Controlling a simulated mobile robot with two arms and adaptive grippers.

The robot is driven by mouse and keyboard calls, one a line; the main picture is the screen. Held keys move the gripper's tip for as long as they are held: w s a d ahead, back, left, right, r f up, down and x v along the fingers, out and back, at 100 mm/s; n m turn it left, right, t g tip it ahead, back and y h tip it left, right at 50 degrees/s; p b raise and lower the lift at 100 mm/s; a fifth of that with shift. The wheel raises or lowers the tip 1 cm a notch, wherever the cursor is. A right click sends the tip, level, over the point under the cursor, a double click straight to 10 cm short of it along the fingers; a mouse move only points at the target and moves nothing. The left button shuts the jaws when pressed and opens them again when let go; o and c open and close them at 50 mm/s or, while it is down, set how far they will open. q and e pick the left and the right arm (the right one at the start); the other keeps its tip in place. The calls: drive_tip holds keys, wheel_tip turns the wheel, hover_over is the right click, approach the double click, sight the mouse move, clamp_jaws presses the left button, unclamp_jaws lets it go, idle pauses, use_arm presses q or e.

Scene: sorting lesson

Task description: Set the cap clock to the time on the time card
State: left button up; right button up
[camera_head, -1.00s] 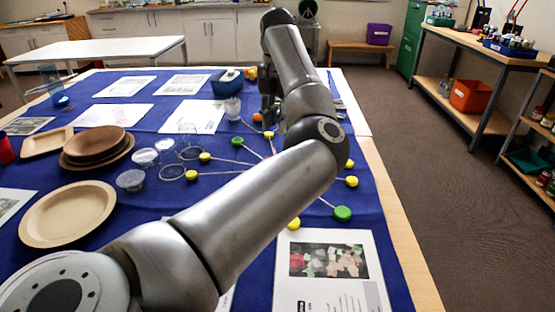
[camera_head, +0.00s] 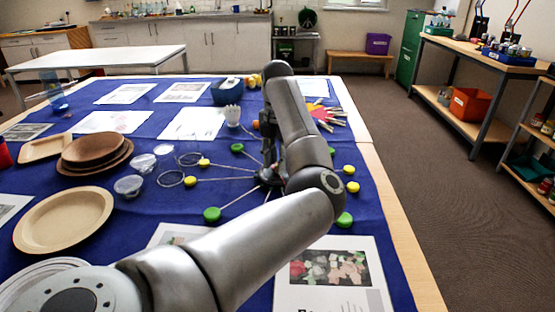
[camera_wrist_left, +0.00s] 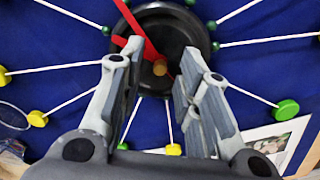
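The cap clock lies on the blue cloth in the head view. Its dark round hub (camera_head: 267,178) is partly behind my left arm. White sticks run out from it to green caps (camera_head: 211,215) and yellow caps (camera_head: 189,181). In the left wrist view the hub (camera_wrist_left: 195,30) shows a red hand (camera_wrist_left: 140,32) and a brass-coloured centre pin (camera_wrist_left: 160,68). My left gripper (camera_wrist_left: 152,75) is open above the hub, its fingers on either side of the pin with nothing between them. I cannot tell which paper is the time card. My right gripper is not in view.
Brown plates (camera_head: 64,220), clear cups (camera_head: 130,186) and several printed sheets (camera_head: 335,280) lie on the table. The table's wooden right edge (camera_head: 395,215) is near my arm.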

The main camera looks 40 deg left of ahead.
use_arm(q)
clamp_jaws()
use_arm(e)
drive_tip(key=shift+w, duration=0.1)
use_arm(q)
drive_tip(key=n+p, duration=0.1)
drive_tip(key=n, duration=0.2)
drive_tip(key=shift+r+n, duration=0.1)
drive_tip(key=shift+n, duration=0.3)
drive_tip(key=n, duration=0.2)
drive_tip(key=shift+n+p, duration=0.35)
drive_tip(key=shift+n, duration=0.05)
drive_tip(key=n, duration=0.2)
drive_tip(key=shift+n, duration=0.4)
drive_tip(key=n+p, duration=0.1)
drive_tip(key=n, duration=1.3)
drive_tip(key=shift+n+p, duration=0.3)
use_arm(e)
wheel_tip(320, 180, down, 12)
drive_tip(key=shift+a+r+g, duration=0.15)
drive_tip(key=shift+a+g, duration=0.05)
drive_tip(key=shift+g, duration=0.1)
